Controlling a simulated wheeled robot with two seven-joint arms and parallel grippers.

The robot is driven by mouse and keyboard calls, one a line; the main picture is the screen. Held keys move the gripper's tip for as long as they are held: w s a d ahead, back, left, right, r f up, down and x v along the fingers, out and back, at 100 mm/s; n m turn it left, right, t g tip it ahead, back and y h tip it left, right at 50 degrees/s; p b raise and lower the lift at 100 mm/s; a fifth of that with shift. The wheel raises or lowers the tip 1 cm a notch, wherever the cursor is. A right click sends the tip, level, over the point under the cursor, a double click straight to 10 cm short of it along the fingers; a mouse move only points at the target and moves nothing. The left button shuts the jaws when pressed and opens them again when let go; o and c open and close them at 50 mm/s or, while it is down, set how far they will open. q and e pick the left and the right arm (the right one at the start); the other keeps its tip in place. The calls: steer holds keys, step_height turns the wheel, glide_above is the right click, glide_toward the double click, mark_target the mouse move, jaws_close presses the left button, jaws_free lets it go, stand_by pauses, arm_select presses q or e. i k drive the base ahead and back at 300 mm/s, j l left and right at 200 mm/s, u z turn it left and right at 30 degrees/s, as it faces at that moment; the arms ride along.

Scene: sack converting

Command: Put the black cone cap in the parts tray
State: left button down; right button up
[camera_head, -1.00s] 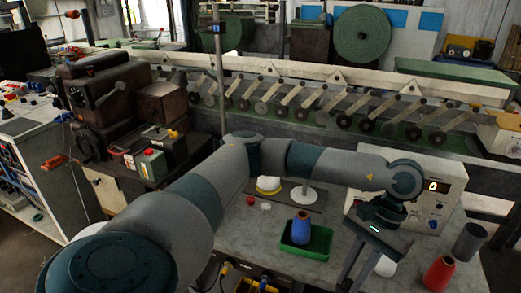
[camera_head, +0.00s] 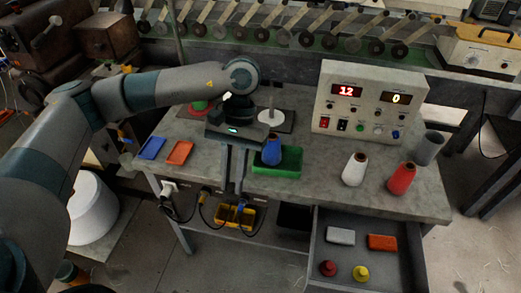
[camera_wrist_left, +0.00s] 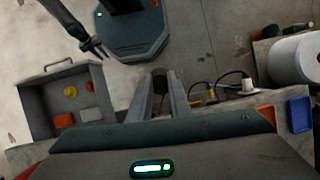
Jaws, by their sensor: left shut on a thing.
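My left gripper (camera_head: 231,190) hangs at the table's front edge, just left of the green tray (camera_head: 290,168) in the head view. In the left wrist view its two fingers (camera_wrist_left: 160,98) are shut on a small dark piece, which looks like the black cone cap (camera_wrist_left: 160,80). I cannot make the cap out in the head view. The green tray, seemingly the parts tray, has a blue cone (camera_head: 272,151) upright at it. My right gripper (camera_wrist_left: 94,48) shows small in the left wrist view; its opening is unclear.
A white cone (camera_head: 355,170), a red cone (camera_head: 402,179) and a grey cup (camera_head: 429,148) stand right of the tray. A control box (camera_head: 365,100) stands behind. An open drawer (camera_head: 330,218) below holds a red cap (camera_head: 328,268) and a yellow cap (camera_head: 361,273).

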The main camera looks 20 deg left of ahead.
mark_target(292, 165)
steer(key=i+j+z, duration=0.45)
steer(key=j+z, duration=0.25)
steer(key=j, duration=0.15)
steer(key=i+j+z, duration=0.1)
steer(key=j+z, duration=0.15)
steer(key=j, duration=0.05)
